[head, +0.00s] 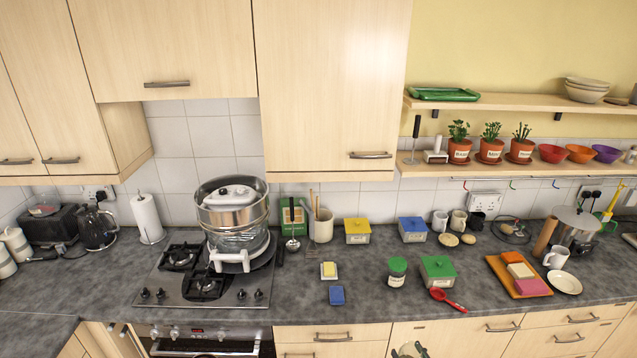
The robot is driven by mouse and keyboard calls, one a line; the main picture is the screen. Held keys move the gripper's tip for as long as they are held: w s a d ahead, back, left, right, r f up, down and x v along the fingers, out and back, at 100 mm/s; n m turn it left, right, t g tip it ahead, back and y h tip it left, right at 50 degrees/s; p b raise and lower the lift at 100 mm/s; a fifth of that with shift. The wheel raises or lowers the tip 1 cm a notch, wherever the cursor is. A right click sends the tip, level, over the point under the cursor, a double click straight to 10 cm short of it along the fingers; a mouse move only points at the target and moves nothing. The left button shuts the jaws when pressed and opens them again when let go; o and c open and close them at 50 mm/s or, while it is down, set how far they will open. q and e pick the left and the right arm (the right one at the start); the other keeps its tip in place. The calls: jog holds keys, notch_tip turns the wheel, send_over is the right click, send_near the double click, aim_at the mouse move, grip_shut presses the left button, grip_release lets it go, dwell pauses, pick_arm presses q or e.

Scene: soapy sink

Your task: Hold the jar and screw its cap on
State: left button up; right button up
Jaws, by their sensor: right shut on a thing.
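A small jar (396,274) with a pale label stands upright on the counter, right of the middle. Its top is dark green and looks like a cap; I cannot tell how tightly it sits. My right gripper (411,350) shows only in part at the bottom edge, in front of the counter and well below the jar, not touching it. My left gripper is not in view.
The counter directly before the jar is clear.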

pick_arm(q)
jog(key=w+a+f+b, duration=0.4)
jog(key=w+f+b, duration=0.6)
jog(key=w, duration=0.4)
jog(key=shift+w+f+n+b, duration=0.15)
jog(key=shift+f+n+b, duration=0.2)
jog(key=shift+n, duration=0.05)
pick_arm(e)
jog(key=s+a+r+n+g+y, duration=0.3)
jog(key=s+a+n+y, duration=0.1)
jog(key=s+a+y, duration=0.1)
jog(key=s+a+r+n+g+y, duration=0.3)
jog(key=s+a+n+g+y, duration=0.1)
jog(key=s, duration=0.4)
jog(key=shift+s+a+r+y, duration=0.3)
jog(key=shift+a+y, duration=0.4)
jog(key=shift+a, duration=0.25)
jog(key=w+a+f+n+g+y, duration=0.2)
jog(key=a+n+g, duration=0.6)
jog(key=a+g, duration=0.4)
jog(key=a+y, duration=0.1)
jog(key=a, duration=0.2)
jog(key=shift+w+a+f, duration=0.15)
jog(key=shift+a, duration=0.15)
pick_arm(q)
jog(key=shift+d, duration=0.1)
